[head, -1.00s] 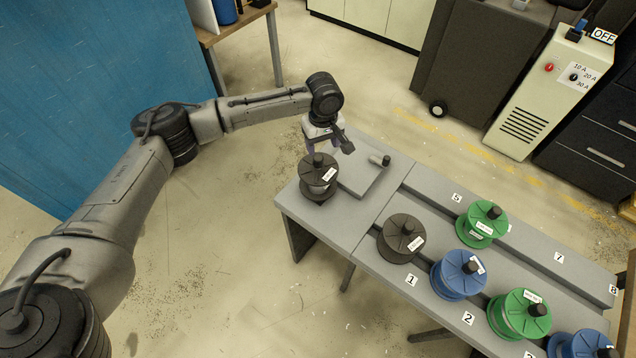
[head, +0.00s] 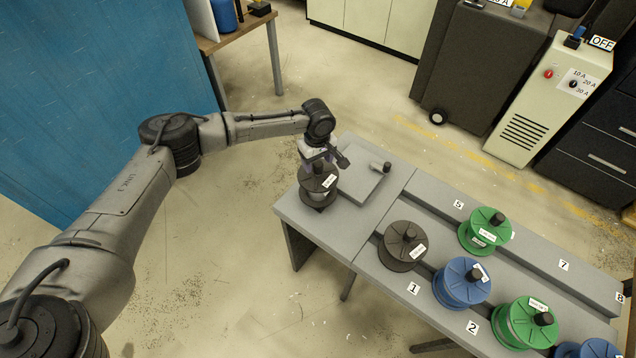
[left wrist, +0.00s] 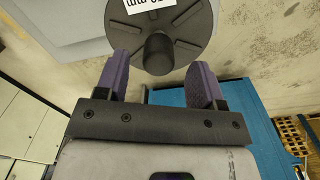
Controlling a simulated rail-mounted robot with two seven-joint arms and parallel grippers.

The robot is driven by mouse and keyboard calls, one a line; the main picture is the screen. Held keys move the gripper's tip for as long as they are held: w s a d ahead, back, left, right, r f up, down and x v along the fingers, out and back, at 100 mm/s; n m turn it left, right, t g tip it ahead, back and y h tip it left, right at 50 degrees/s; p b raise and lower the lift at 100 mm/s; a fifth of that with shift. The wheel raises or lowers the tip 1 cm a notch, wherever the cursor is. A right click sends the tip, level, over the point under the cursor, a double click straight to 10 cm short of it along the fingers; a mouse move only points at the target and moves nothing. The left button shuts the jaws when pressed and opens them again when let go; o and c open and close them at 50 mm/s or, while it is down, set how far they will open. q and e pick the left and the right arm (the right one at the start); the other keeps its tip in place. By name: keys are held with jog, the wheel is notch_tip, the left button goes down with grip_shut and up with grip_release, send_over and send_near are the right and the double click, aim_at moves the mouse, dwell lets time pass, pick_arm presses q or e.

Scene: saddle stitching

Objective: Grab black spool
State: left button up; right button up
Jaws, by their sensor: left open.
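A black spool (head: 316,188) with a white label stands upright at the left end of the grey table (head: 345,232). A second black spool (head: 402,246) sits near the number 1 label. My right gripper is not in view.
Green spools (head: 484,231) and blue spools (head: 462,283) stand in numbered places along the table to the right. A grey plate (head: 362,182) with a small black-tipped cylinder (head: 380,167) lies beside the left black spool. A welding machine (head: 548,100) stands behind.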

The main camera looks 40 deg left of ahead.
aim_at(318, 181)
pick_arm(q)
jog(key=shift+d+f, duration=0.1)
jog(key=shift+f, duration=2.2)
grip_shut()
jog(key=shift+r, duration=0.15)
